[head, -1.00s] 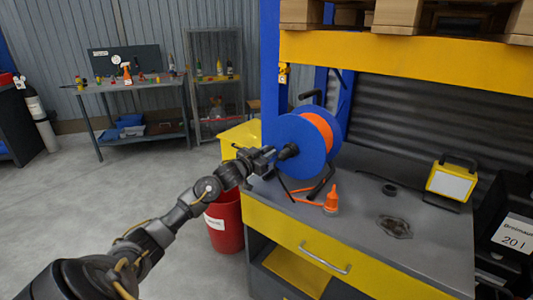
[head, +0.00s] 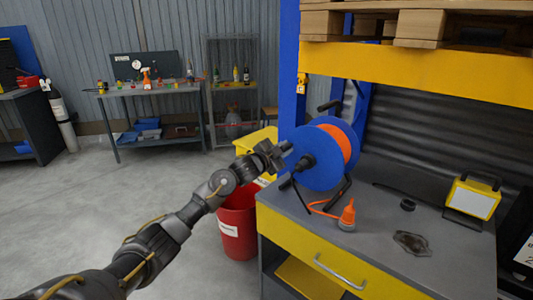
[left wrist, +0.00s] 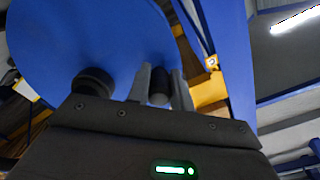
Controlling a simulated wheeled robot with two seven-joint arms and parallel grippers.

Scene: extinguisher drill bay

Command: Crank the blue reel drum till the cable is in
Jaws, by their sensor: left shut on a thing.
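The blue reel drum (head: 323,172) stands on a black frame on the workbench, with orange cable (head: 345,148) wound behind its front disc. A short length of orange cable (head: 322,211) runs from the reel to an orange plug-like piece (head: 347,214) on the bench top. My left gripper (head: 281,152) is at the upper left of the drum face, beside the dark hub (head: 305,162). In the left wrist view its fingers (left wrist: 160,88) are shut on the dark crank knob (left wrist: 159,80), with the drum face behind. My right gripper is not in view.
A blue rack post (head: 291,80) rises behind the reel. A red bin (head: 237,230) stands below my left forearm.

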